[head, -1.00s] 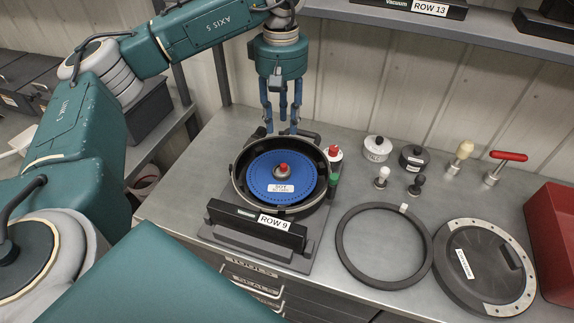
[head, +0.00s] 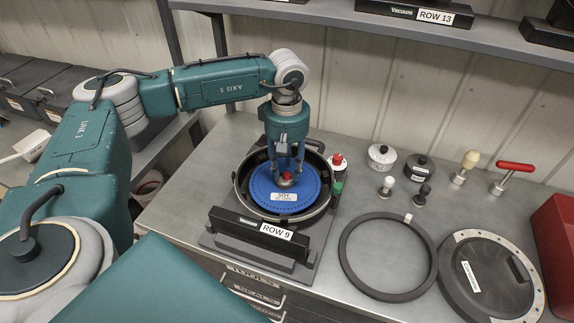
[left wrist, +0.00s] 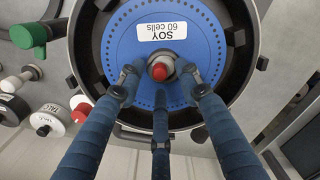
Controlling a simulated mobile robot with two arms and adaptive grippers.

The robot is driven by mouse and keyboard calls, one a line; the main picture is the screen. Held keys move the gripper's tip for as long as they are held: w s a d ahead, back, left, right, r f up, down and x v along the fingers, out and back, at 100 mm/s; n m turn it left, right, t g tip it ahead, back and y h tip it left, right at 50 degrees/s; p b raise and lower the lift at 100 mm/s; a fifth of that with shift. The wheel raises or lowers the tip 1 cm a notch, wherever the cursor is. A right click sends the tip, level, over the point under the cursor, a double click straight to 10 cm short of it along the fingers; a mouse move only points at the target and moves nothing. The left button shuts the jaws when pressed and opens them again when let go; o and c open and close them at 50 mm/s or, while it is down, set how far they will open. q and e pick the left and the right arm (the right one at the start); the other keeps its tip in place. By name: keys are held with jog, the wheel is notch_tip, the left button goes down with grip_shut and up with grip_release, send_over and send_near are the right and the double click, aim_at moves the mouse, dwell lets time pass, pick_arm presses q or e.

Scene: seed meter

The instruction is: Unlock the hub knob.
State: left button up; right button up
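The hub knob (head: 286,177) is a small red cap on a round metal hub, at the centre of the blue seed disc (head: 262,193) labelled SOY. The disc lies in the black meter housing (head: 243,203). My left gripper (head: 288,168) points down over the hub, its three blue fingers spread around the knob. In the left wrist view the red knob (left wrist: 159,71) shows between the fingertips (left wrist: 162,88), which stand apart from it, so the gripper is open and empty. My right gripper is not in view.
A ROW 9 plate (head: 262,229) stands in front of the housing. Further right lie a dark ring (head: 351,268), a round cover (head: 447,281), and several knobs and handles. A shelf (head: 320,14) runs above the bench.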

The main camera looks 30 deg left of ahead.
pick_arm(q)
jog(key=shift+f, duration=0.5)
jog(key=shift+c, duration=0.3)
grip_shut()
